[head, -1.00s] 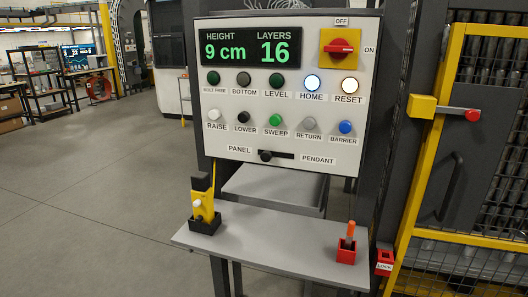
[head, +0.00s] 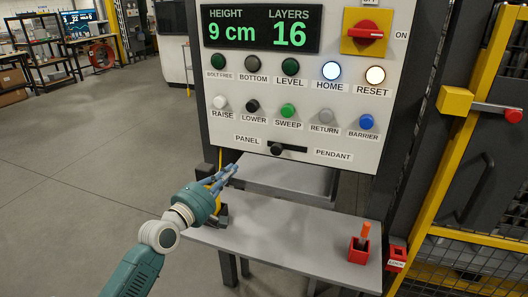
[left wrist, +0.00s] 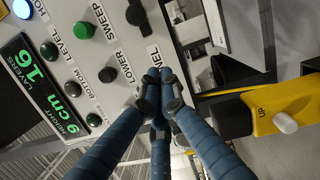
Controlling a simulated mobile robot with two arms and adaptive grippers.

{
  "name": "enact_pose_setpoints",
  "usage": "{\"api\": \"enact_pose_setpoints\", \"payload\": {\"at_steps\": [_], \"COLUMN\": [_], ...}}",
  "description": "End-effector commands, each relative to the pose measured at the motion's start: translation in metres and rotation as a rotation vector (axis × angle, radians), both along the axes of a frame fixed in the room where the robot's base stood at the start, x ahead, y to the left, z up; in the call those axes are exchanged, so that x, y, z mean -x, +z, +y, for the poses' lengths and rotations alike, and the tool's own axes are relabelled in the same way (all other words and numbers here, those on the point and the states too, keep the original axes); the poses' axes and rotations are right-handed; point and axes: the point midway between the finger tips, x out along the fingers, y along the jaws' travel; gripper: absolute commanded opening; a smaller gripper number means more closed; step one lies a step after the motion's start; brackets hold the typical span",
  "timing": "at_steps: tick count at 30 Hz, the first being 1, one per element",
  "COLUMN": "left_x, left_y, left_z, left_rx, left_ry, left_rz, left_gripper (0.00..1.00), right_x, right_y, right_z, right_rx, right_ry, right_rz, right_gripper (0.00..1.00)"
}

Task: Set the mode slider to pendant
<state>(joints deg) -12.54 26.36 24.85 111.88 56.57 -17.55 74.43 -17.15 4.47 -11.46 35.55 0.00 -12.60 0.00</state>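The mode slider's black knob (head: 276,149) sits at the left end of its dark slot (head: 298,148), beside the PANEL label (head: 247,139). The PENDANT label (head: 333,154) is at the right of the slot. My left gripper (head: 231,172) is below and left of the knob, apart from it. In the left wrist view its blue fingers (left wrist: 160,90) have their tips together, with nothing seen between them. My right gripper is in no view.
The control panel's buttons (head: 288,111) are above the slider. A grey shelf (head: 290,235) stands below, with a red holder (head: 359,250) at its right. A yellow pendant (left wrist: 281,110) is beside my left gripper. A yellow-framed cage (head: 447,150) is at the right.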

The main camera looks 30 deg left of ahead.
Motion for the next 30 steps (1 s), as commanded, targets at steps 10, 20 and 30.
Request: {"api": "enact_pose_setpoints", "payload": {"at_steps": [10,20,30], "left_x": [-0.005,-0.063,-0.107], "left_y": [0.0,0.005,0.011], "left_z": [0.0,0.005,-0.016], "left_rx": [-0.003,-0.004,0.0], "left_ry": [0.0,0.001,0.001], "left_rz": [0.0,0.0,0.002], "left_gripper": [0.0,0.0,0.0], "right_x": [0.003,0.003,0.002], "right_y": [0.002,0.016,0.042], "right_z": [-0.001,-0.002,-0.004], "right_rx": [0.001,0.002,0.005], "right_ry": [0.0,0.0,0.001], "right_rz": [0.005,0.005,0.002], "right_gripper": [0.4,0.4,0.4]}}
